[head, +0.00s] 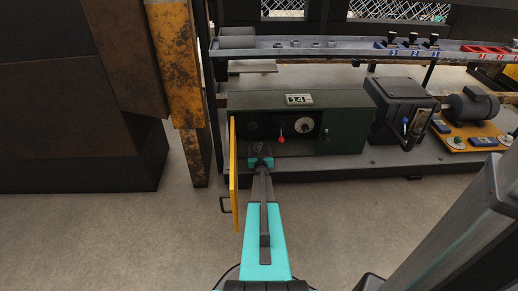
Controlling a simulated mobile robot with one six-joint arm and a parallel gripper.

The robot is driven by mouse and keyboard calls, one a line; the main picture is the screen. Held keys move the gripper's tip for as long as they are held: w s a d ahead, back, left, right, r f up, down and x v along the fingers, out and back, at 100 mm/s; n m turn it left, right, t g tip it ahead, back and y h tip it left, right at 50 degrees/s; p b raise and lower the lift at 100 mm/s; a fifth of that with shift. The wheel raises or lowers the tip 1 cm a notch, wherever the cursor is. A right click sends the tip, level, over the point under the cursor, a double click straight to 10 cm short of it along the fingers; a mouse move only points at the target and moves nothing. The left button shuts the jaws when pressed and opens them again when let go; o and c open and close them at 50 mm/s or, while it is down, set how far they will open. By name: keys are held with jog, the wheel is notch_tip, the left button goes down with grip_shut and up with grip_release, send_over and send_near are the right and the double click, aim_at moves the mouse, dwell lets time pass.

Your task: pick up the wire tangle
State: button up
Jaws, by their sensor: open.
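My gripper (261,151) is at the end of my teal arm, in front of the dark green cabinet (345,137). It is small in the picture and seen from behind; its jaws are open. I cannot make out a wire tangle. Some small dark shapes show at the jaws, but I cannot tell whether they are fingers or wire. My gripper hides part of the cabinet's open left section.
The cabinet's yellow door (234,175) stands open to the left of my arm. A red-knobbed lever (281,139) and a round dial (304,124) are inside. A black machine (400,108) and a motor (473,107) stand right. A rusty yellow post (176,65) is left.

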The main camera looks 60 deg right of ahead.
aim_at(259, 148)
jog(key=shift+b+x, duration=0.45)
jog(key=shift+x, duration=1.15)
jog(key=c, duration=1.1)
jog(key=shift+a, duration=0.1)
jog(key=shift+c, duration=0.2)
jog(key=shift+s+a+r+p, duration=0.1)
jog(key=shift+r+p, duration=0.3)
jog(key=shift+p, duration=0.05)
notch_tip(259, 148, up, 7)
jog(key=p, duration=0.3)
jog(key=shift+a, duration=0.1)
jog(key=f+p+v, duration=0.3)
jog(key=v, duration=1.6)
jog(key=shift+s+a+f, duration=0.2)
jog(key=shift+s+f, duration=0.15)
jog(key=shift+f, duration=0.15)
